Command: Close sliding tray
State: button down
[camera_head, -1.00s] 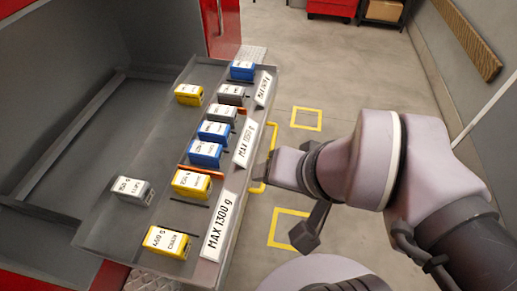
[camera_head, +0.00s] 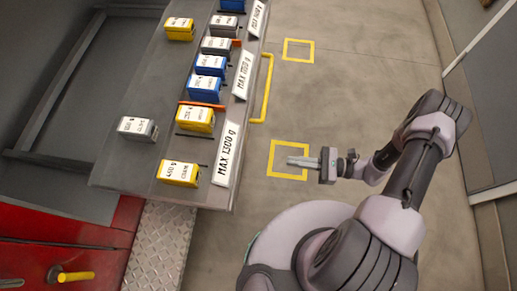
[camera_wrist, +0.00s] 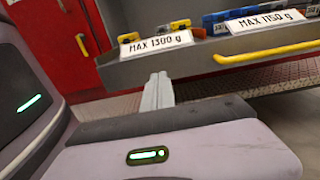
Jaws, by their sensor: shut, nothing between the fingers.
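The sliding tray (camera_head: 112,180) is a grey metal tray pulled out of the dark cabinet at the left. Its front carries white labels such as MAX 1300 g (camera_head: 227,154) and a yellow bar handle (camera_head: 262,88). Yellow, blue and grey boxes stand on it. My gripper (camera_head: 293,162) is shut and empty, to the right of the tray front and apart from it. In the wrist view, my gripper's fingers (camera_wrist: 161,78) point toward the tray front below the MAX 1300 g label, and the handle (camera_wrist: 266,52) lies to the right.
A red panel with a yellow handle (camera_head: 73,277) is at the lower left, beside a metal tread-plate step (camera_head: 158,250). Yellow squares (camera_head: 299,50) mark the grey floor. The floor right of the tray is clear up to the wall.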

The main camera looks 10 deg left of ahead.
aim_at(242, 155)
jog(key=a, duration=0.4)
jog(key=a+b, duration=0.1)
jog(key=a, duration=0.4)
jog(key=a+b, duration=0.1)
jog(key=a, duration=0.4)
jog(key=shift+w+f, duration=0.1)
jog(key=shift+w, duration=0.15)
jog(key=shift+a, duration=0.15)
